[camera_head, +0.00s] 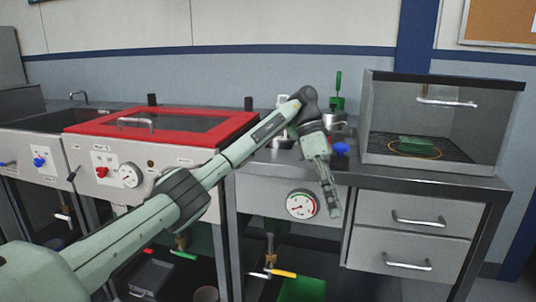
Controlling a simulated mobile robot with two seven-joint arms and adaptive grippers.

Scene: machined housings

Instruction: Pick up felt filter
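I cannot make out a felt filter for certain. A small green block (417,144) lies inside the glass-fronted cabinet (372,118) at the right, on a dark ribbed floor with a thin orange ring around it; I cannot tell if it is the filter. My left gripper (334,208) hangs fingers down in front of the counter's front edge, left of the cabinet and apart from it. It is seen nearly edge-on, so its opening does not show. No held object shows. My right gripper is out of view.
A red-framed lid (240,124) with a handle covers the middle unit, beside a sink (42,121). A round gauge (302,204) is on the front panel behind my gripper. Drawers (418,213) sit below the cabinet. A green bin (303,290) stands below the counter.

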